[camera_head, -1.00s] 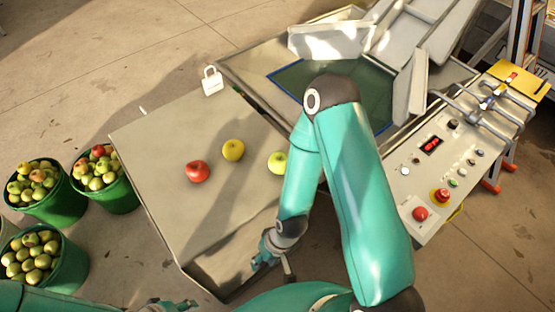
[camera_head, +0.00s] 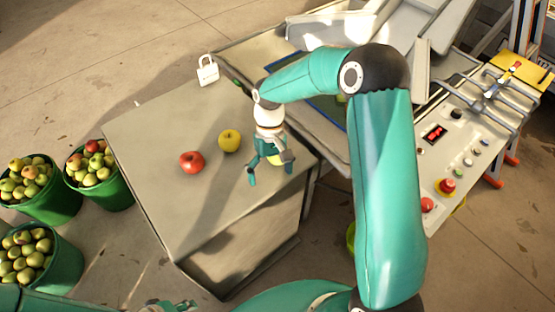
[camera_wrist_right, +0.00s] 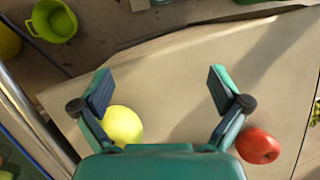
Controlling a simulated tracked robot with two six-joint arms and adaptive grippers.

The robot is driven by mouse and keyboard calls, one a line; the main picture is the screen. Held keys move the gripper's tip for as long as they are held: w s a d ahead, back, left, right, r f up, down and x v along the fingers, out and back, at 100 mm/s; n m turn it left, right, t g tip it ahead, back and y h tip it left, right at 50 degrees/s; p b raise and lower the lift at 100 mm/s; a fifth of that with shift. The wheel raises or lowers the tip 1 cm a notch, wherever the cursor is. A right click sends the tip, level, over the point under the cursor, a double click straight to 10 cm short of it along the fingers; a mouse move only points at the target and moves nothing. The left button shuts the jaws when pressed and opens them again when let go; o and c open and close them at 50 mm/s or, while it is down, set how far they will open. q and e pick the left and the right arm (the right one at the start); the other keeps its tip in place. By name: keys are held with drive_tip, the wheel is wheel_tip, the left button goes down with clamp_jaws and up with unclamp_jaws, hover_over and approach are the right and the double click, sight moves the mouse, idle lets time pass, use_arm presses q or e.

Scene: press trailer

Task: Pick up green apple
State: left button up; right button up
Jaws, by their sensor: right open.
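The green apple (camera_head: 288,156) is on the grey table top, mostly hidden behind my right gripper (camera_head: 269,174) in the head view. A yellow-green apple, which looks like the same one, shows in the right wrist view (camera_wrist_right: 123,126), beside the inner side of the left finger and close to the palm. My right gripper (camera_wrist_right: 160,85) is open with nothing held; its fingers point down at the table. I cannot tell whether it touches the apple. My left gripper (camera_head: 170,305) is at the bottom edge, partly cut off, and its jaws are unclear.
A yellow apple (camera_head: 229,140) and a red apple (camera_head: 191,162) are on the table (camera_head: 150,130), left of my right gripper. A white tag-like block (camera_head: 207,72) is at the back corner. Green apple buckets (camera_head: 110,190) stand left. A control panel (camera_head: 450,160) is right.

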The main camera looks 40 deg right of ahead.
drive_tip(key=w+d+r+m+t+h+b, duration=0.1)
drive_tip(key=w+d+r+t+b, duration=0.4)
drive_tip(key=d+r, duration=0.6)
drive_tip(key=shift+g, duration=0.6)
drive_tip(key=a+f, duration=0.1)
drive_tip(key=f, duration=0.2)
drive_tip(key=w+a+f, duration=0.1)
drive_tip(key=f, duration=0.2)
drive_tip(key=a+f, duration=0.1)
drive_tip(key=f, duration=0.1)
drive_tip(key=shift+w+a+f, duration=0.1)
drive_tip(key=shift+w+f, duration=0.05)
drive_tip(key=shift+f, duration=0.25)
drive_tip(key=shift+a+f, duration=0.15)
drive_tip(key=shift+f, duration=0.8)
drive_tip(key=shift+a+f, duration=0.2)
drive_tip(key=shift+f, duration=0.8)
drive_tip(key=shift+a+f, duration=0.15)
drive_tip(key=shift+f, duration=0.8)
use_arm(q)
wheel_tip(320, 180, down, 7)
drive_tip(key=shift+r, duration=0.2)
use_arm(e)
drive_tip(key=c, duration=1.4)
drive_tip(key=shift+o, duration=0.2)
drive_tip(key=shift+r, duration=0.15)
